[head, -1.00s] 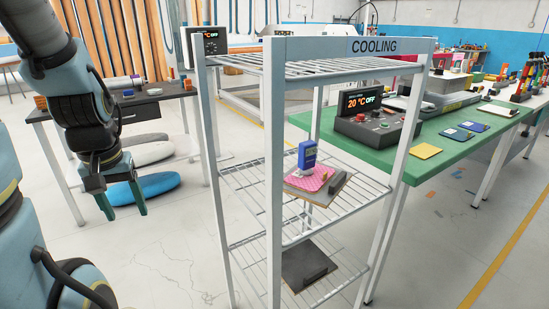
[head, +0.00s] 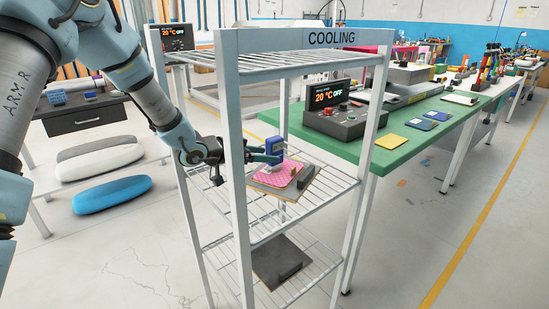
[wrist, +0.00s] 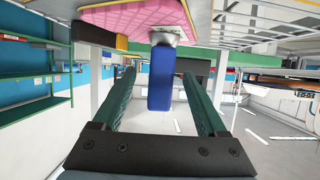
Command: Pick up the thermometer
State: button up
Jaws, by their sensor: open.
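The blue thermometer (head: 275,146) stands upright on a pink patterned piece (head: 284,174) on the middle shelf of the cooling rack. My gripper (head: 264,156) reaches in from the left side of the rack at the thermometer's height, partly behind a rack post. In the wrist view, where the scene appears upside down, the thermometer (wrist: 162,82) hangs between the two green fingers of my gripper (wrist: 160,78). The fingers are open, with a gap visible on both sides of it. Its silvery foot meets the pink piece. Its display is not readable.
The pink piece lies on a board with a dark grey block (head: 305,176). Rack posts (head: 237,170) and the upper wire shelf (head: 275,57) surround the arm closely. A dark plate (head: 280,262) sits on the lower shelf. A green table (head: 400,135) with a control box stands right.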

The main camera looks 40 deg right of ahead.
aim_at(282, 155)
jog(key=x, duration=0.2)
jog(key=p+x, duration=0.1)
jog(key=x, duration=0.2)
jog(key=p+x, duration=0.1)
jog(key=x, duration=0.1)
jog(key=shift+w+d+f, duration=0.2)
jog(key=shift+d, duration=0.1)
grip_shut()
dwell(0.4)
